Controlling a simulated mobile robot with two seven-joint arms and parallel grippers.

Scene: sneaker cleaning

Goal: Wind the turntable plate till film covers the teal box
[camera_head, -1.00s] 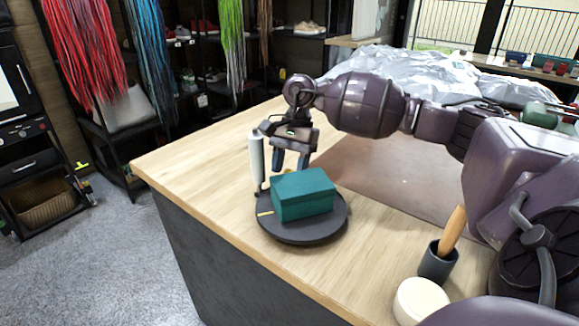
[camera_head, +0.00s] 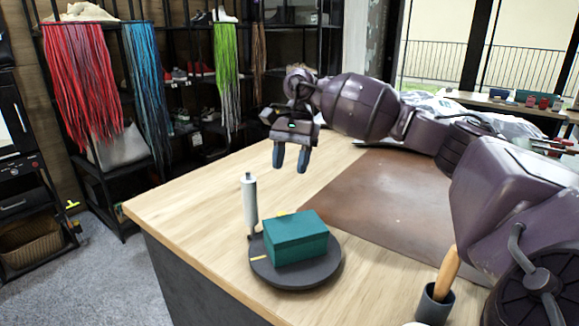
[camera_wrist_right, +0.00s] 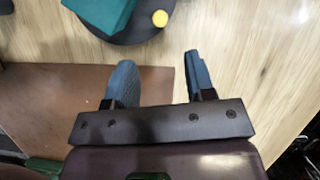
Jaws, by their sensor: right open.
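A teal box (camera_head: 295,240) sits on the dark round turntable plate (camera_head: 300,277), which has a short yellow mark on its rim. A white film roll (camera_head: 249,200) stands upright on a post beside the box at the plate's left edge. No film shows on the box's visible faces. My right gripper (camera_head: 291,160) is open and empty, raised above the table behind the box. My left gripper is not in view.
A brown mat (camera_head: 385,195) covers the table's right part. A dark cup (camera_head: 434,303) with a wooden handle stands at the front right. The wooden tabletop (camera_head: 190,200) left of the plate is clear. Shelves with shoes and coloured strands stand behind.

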